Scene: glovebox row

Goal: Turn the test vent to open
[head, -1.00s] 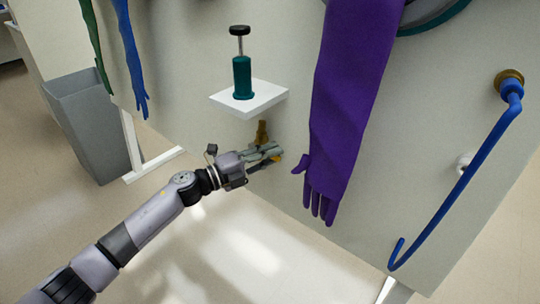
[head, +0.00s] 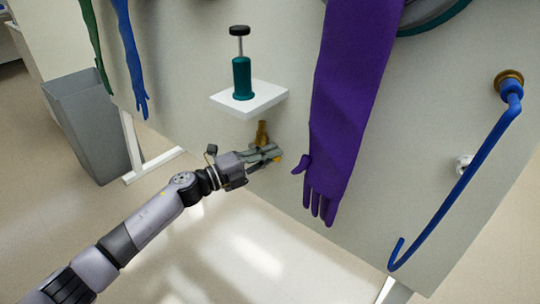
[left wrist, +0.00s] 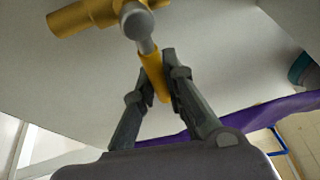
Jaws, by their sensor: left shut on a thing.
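The test vent (head: 262,133) is a brass-yellow fitting on the pale panel, below the small white shelf. In the left wrist view its yellow body (left wrist: 85,16) and grey round stem (left wrist: 139,24) show, with a yellow lever (left wrist: 154,75) coming down between the fingers. My left gripper (head: 277,155) is shut on this lever, and its two fingers (left wrist: 160,80) press on either side of it. In the head view the fingers hide most of the lever; a small yellow end shows past them. My right gripper is in neither view.
A purple glove (head: 345,110) hangs from the panel just right of my left gripper. A teal pump with a black knob (head: 242,78) stands on the white shelf (head: 262,103) above. A blue bent pipe (head: 462,180) is on the right; a grey bin (head: 92,130) stands left.

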